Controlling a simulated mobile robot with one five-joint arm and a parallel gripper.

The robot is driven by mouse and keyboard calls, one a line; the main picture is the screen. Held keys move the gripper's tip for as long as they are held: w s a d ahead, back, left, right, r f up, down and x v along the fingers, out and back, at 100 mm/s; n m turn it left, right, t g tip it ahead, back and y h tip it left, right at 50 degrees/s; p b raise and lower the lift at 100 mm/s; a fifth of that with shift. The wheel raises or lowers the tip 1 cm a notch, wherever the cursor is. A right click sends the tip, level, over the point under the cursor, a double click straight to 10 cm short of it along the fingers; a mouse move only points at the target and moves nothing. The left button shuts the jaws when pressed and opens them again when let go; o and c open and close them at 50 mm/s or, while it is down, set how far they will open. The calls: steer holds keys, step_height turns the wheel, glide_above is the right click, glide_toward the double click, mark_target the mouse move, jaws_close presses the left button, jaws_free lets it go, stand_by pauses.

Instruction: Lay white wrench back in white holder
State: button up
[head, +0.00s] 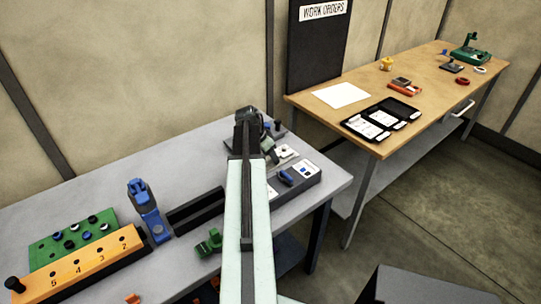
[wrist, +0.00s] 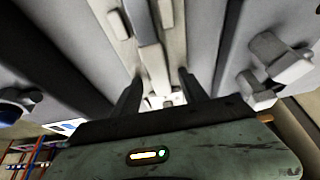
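My gripper (wrist: 159,88) shows in the wrist view as two dark fingers standing apart, with a gap on each side of what lies between them. Below and between the fingers is a pale, long plate with small raised blocks, which looks like the white holder (wrist: 118,24). A narrow pale bar (wrist: 153,62) runs along its middle; it may be the white wrench, but I cannot tell for sure. In the head view my gripper (head: 247,118) is over the far right part of the grey table, and my arm hides much beneath it. A pale fixture (head: 284,153) shows just right of it.
On the grey table (head: 105,170) stand an orange numbered block (head: 85,265), a green tray (head: 60,245), a blue tool on a stand (head: 146,205) and a grey box (head: 300,176) with a blue part. A wooden bench (head: 350,77) stands behind at the right.

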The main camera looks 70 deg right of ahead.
steer(key=p+v, duration=0.7)
steer(key=v, duration=0.1)
steer(key=shift+r, duration=0.1)
steer(key=shift+f, duration=0.2)
